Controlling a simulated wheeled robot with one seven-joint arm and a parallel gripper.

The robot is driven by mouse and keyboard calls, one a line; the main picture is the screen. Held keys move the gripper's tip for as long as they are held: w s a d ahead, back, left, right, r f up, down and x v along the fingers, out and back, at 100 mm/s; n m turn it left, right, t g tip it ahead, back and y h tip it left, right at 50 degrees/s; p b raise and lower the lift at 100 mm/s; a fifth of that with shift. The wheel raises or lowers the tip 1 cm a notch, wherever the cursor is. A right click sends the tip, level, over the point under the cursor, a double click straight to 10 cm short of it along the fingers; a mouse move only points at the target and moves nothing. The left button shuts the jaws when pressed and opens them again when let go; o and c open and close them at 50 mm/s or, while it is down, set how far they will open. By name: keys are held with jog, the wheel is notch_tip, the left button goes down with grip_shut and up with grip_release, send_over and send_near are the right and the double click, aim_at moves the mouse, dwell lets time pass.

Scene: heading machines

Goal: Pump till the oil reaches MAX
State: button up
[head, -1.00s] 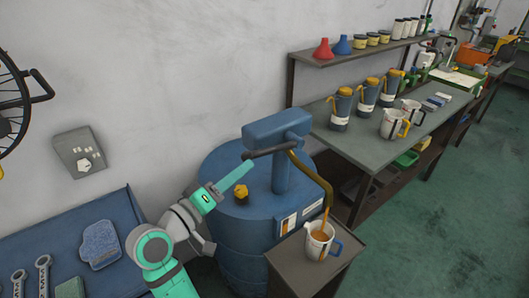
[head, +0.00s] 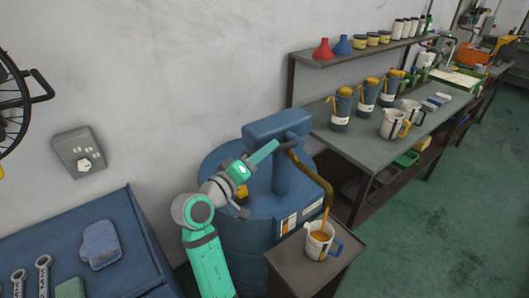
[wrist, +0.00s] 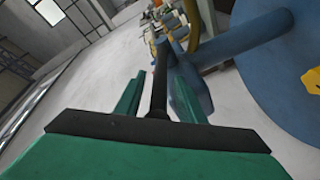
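A blue oil drum (head: 240,235) carries a blue pump (head: 277,125) with a black handle (head: 290,145) and a bent gold spout (head: 322,182). A white measuring jug (head: 314,250) with a blue grip stands under the spout; amber shows in it and an amber streak rises from its mouth. Its marks are too small to read. My gripper (head: 266,150) is at the handle and hides most of it. In the wrist view the black handle (wrist: 160,82) lies between my two green fingers (wrist: 158,98), with gaps on both sides.
The jug stands on a small brown side table (head: 290,272). A grey workbench (head: 345,145) with several jugs and cans is at the right, under a wall shelf (head: 350,55). A blue bench (head: 130,255) with wrenches is at the left. Green floor (head: 440,230) is clear at the right.

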jog(key=shift+c, duration=0.6)
grip_shut()
jog(key=shift+a, duration=0.2)
